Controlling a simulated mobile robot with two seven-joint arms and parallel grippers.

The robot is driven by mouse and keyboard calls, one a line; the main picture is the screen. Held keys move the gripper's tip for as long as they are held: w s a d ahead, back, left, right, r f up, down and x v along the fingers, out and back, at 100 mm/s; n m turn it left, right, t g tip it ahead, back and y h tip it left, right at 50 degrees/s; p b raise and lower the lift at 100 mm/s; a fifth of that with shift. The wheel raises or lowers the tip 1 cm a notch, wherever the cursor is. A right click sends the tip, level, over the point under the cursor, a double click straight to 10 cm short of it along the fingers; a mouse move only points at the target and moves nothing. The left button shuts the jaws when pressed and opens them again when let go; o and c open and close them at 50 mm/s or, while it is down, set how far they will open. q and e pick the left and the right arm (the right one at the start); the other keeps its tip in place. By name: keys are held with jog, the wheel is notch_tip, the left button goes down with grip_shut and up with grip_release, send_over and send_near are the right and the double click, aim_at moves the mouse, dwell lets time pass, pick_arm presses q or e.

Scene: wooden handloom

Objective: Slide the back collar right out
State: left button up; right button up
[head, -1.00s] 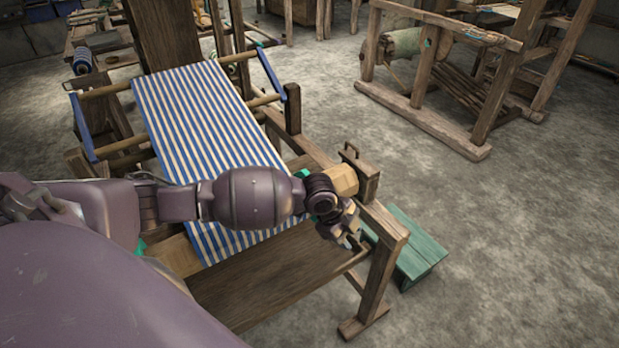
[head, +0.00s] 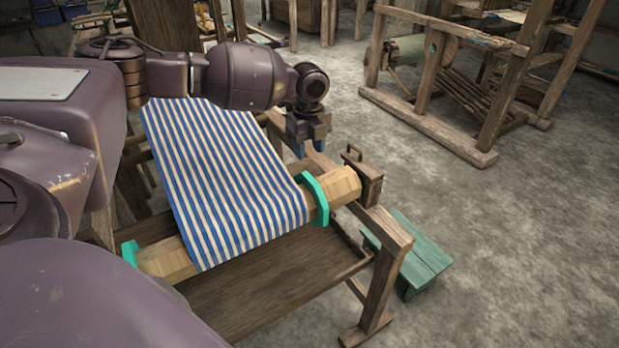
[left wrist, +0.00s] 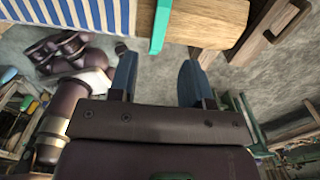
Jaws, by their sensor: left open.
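A pale wooden beam (head: 343,187) lies across the front of the loom, with striped blue-and-white cloth (head: 225,180) wound on it. A teal collar (head: 319,201) sits around the beam at the cloth's right, farther edge. A second teal collar (head: 130,252) is at the cloth's left, nearer edge. My left gripper (head: 309,149) is open and empty, pointing down beyond the beam, apart from the farther collar. In the left wrist view its blue fingers (left wrist: 156,76) are spread, with the teal collar (left wrist: 161,27) and beam (left wrist: 205,20) close ahead. My right gripper is out of view.
A wooden bracket (head: 364,178) holds the beam's right end on the loom frame (head: 385,228). A plank (head: 275,275) lies in front of the beam. A green bench (head: 420,255) stands right of the frame, and another loom (head: 440,85) stands farther back.

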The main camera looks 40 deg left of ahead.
aim_at(309, 177)
pick_arm(q)
notch_tip(309, 177, down, 10)
jog(key=shift+r+b, duration=0.2)
jog(key=shift+b, duration=0.35)
grip_shut()
